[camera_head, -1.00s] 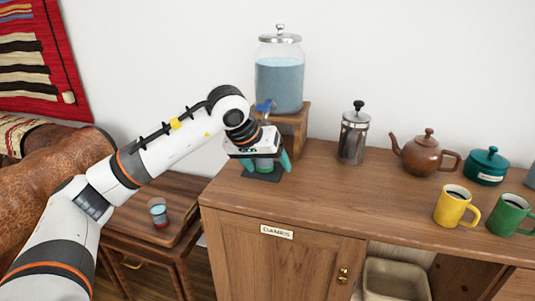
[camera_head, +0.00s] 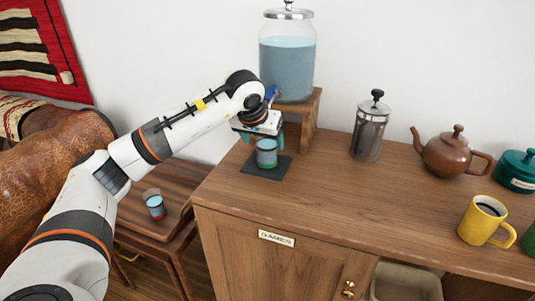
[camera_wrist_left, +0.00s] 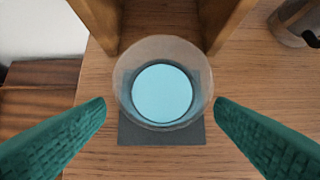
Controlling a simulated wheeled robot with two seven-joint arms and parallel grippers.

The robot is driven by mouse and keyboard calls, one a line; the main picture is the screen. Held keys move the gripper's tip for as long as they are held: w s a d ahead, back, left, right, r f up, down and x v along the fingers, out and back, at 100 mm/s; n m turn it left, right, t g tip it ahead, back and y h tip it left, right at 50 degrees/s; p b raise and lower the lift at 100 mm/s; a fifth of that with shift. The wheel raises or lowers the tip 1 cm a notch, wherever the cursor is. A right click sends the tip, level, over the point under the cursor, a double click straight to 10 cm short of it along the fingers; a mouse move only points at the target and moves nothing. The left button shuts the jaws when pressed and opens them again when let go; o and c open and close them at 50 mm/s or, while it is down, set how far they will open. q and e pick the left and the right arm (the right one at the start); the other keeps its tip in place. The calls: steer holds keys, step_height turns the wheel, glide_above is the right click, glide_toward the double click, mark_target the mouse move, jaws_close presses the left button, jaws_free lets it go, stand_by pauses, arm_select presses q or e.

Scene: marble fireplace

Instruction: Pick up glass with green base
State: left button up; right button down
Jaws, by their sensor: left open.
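The glass with a green base (camera_head: 266,160) holds blue liquid and stands upright on a dark square mat (camera_head: 252,171) near the cabinet top's left end. My left gripper (camera_head: 262,141) is open and empty at the glass's upper part. In the left wrist view the glass (camera_wrist_left: 162,92) is seen from above, between the two teal fingers (camera_wrist_left: 160,105), with a gap on each side. Its green base is hidden there. My right gripper is not in view.
A wooden stand (camera_head: 310,120) with a water dispenser (camera_head: 287,70) is close behind the glass. A French press (camera_head: 369,130), brown teapot (camera_head: 452,155) and yellow mug (camera_head: 480,222) stand rightward. A red-based glass (camera_head: 156,208) is on the lower side table (camera_head: 176,190).

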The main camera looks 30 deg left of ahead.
mark_target(266, 147)
arm_select(q)
steer(key=x, duration=0.4)
steer(key=shift+d+f, duration=0.2)
steer(key=shift+w+a+f, duration=0.1)
steer(key=shift+w+f, duration=0.05)
steer(key=shift+f, duration=0.15)
steer(key=c, duration=0.8)
steer(key=shift+r, duration=0.1)
steer(key=c, duration=0.5)
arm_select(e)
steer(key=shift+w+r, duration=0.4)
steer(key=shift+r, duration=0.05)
arm_select(q)
steer(key=shift+r, duration=0.3)
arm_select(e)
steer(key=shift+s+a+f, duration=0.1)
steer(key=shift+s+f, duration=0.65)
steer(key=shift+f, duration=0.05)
